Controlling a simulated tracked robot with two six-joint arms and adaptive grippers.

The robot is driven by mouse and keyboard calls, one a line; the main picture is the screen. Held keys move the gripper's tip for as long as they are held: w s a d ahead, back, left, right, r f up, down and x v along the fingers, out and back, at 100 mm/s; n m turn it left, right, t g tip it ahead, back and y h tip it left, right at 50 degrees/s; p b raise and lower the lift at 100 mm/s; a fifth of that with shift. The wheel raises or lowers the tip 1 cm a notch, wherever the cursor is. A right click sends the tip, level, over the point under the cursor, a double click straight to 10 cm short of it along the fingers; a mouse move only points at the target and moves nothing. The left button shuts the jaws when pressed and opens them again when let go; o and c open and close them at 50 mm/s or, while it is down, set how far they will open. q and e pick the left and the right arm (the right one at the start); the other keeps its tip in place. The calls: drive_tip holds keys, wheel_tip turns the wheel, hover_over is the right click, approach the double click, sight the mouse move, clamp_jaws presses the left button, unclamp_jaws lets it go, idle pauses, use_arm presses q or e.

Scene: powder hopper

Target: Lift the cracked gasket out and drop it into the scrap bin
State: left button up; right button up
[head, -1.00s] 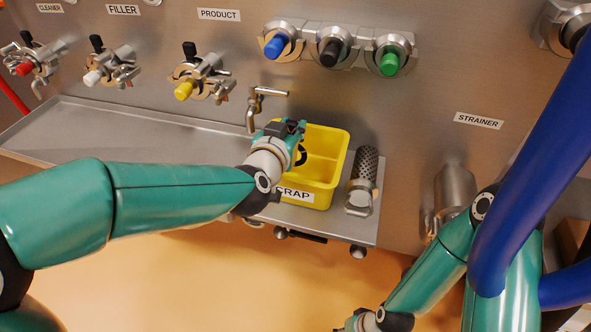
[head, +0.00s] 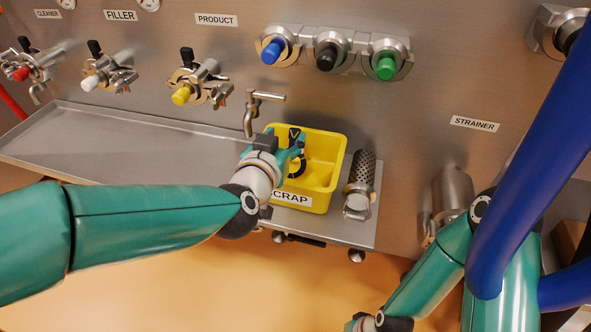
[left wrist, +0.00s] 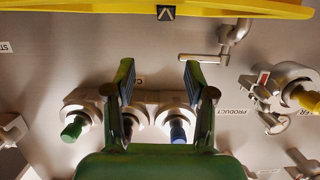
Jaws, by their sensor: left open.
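The yellow scrap bin (head: 325,178) stands on the steel shelf, with a SCRAP label on its front. My left gripper (head: 292,153) is over the left part of the bin. In the left wrist view its two fingers (left wrist: 158,85) are apart with nothing between them. A crack is too small to see. My right gripper (head: 352,325) is mostly cut off at the bottom edge.
A perforated strainer tube (head: 362,175) stands close right of the bin. A metal tap (head: 252,112) sticks out of the panel behind my left gripper. Clamped valves and coloured knobs (head: 330,50) line the panel above. The shelf's left part (head: 120,145) is clear.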

use_arm(q)
drive_tip(key=v, duration=0.8)
drive_tip(key=shift+s, duration=0.15)
